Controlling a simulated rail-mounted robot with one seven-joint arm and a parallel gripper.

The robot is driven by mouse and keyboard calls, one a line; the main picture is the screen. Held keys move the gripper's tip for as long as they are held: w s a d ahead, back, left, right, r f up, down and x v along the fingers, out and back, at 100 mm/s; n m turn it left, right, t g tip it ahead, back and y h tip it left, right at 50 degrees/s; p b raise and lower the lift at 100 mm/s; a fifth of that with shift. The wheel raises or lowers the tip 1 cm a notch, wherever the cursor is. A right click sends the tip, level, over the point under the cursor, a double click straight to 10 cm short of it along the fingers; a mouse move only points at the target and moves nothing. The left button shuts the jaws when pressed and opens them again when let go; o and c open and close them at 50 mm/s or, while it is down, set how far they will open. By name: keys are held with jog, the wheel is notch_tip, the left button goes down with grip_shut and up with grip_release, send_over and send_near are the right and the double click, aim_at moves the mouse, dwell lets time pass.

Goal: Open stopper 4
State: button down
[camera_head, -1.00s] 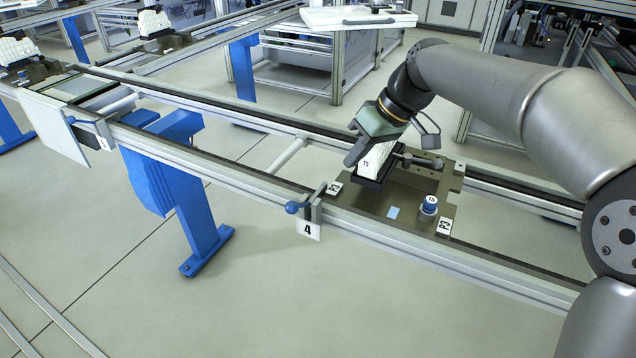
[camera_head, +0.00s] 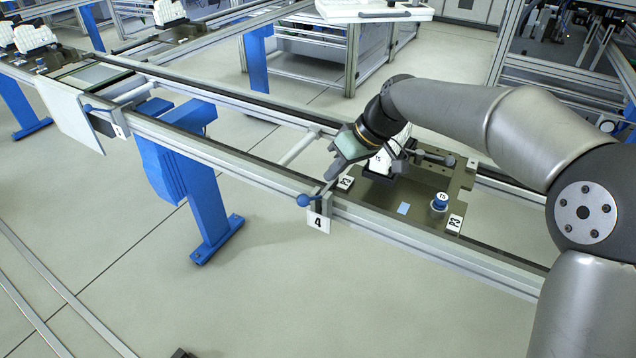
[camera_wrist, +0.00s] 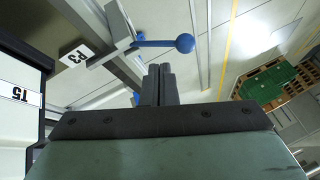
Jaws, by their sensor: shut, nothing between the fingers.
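Stopper 4 sits on the near rail, with a white label "4" (camera_head: 318,222) and a blue ball lever (camera_head: 304,200) that points left over the rail's near side. In the wrist view the blue lever (camera_wrist: 185,43) lies across the picture, just beyond the fingertips. My gripper (camera_head: 331,175) is shut and empty, above the rail and a little above and right of the blue ball. In the wrist view its two fingers (camera_wrist: 159,70) are pressed together. They appear apart from the lever, but the exact gap is hard to judge.
A dark pallet (camera_head: 415,208) labelled P3 rests on the rails right of the stopper. It carries a white block (camera_head: 378,166), partly hidden by my gripper, and a blue-topped cylinder (camera_head: 440,202). Another stopper with a blue lever (camera_head: 89,107) is farther left. The rails between them are clear.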

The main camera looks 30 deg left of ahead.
aim_at(308, 197)
jog(key=shift+s+a+f+p, duration=0.2)
jog(key=shift+s+a+f, duration=0.4)
jog(key=shift+s+f, duration=0.25)
jog(key=shift+s+a+f+p, duration=0.2)
jog(key=shift+s+a+f, duration=0.35)
jog(key=shift+s+f, duration=0.2)
